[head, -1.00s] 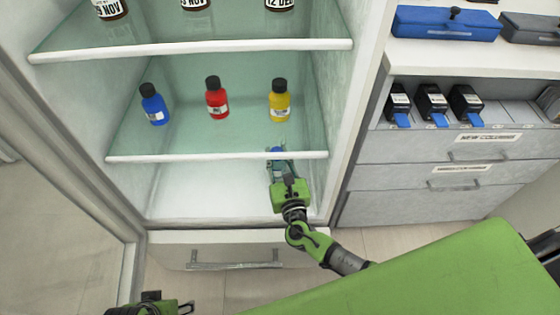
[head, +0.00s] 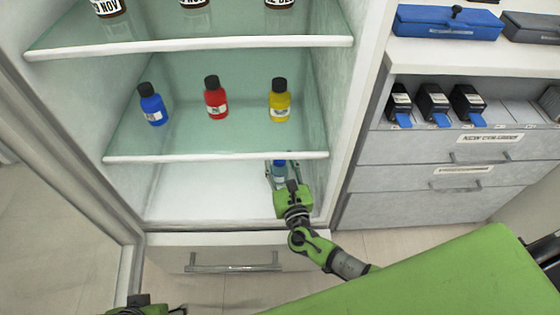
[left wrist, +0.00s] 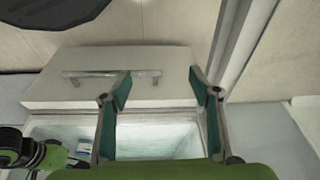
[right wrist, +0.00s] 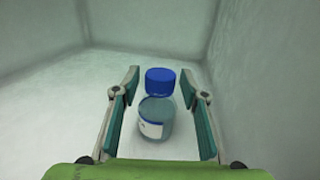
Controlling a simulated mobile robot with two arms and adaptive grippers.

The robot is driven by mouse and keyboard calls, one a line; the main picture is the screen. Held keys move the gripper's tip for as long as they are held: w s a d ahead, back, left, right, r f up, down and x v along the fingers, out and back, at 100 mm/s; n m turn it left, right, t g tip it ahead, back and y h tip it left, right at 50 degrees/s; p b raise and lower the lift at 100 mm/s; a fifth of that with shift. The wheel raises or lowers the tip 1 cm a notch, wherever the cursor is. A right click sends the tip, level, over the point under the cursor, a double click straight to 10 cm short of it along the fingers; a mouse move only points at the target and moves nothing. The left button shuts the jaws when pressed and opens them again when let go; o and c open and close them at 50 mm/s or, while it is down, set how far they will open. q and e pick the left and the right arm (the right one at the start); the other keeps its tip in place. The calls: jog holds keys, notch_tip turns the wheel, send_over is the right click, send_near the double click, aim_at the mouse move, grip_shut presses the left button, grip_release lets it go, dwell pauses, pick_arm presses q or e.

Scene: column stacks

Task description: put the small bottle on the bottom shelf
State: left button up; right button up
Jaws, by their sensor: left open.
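The small bottle (right wrist: 155,118), clear blue-grey with a blue cap and white label, appears to stand upright on the bottom shelf (head: 195,195), near its right side. In the head view the bottle (head: 279,172) shows just under the glass shelf edge. My right gripper (right wrist: 160,78) is open around it, one finger on each side with visible gaps; in the head view this gripper (head: 284,172) reaches into the bottom compartment. My left gripper (left wrist: 160,80) is open and empty outside the cabinet, over the front drawer; in the head view only part of it shows at bottom left.
Blue (head: 151,105), red (head: 216,98) and yellow (head: 280,101) bottles stand on the shelf above. That shelf's white front edge (head: 190,157) lies just above my right gripper. The cabinet's right wall (head: 340,130) is close beside my right arm. The bottom shelf's left part is clear.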

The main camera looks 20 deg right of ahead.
jog(key=shift+s+r, duration=0.1)
jog(key=shift+s, duration=0.1)
jog(key=s, duration=0.4)
jog(key=s+p, duration=0.1)
jog(key=s, duration=0.6)
jog(key=shift+s+a, duration=0.3)
jog(key=shift+a, duration=0.1)
pick_arm(q)
jog(key=x, duration=0.4)
jog(key=shift+s+f, duration=0.25)
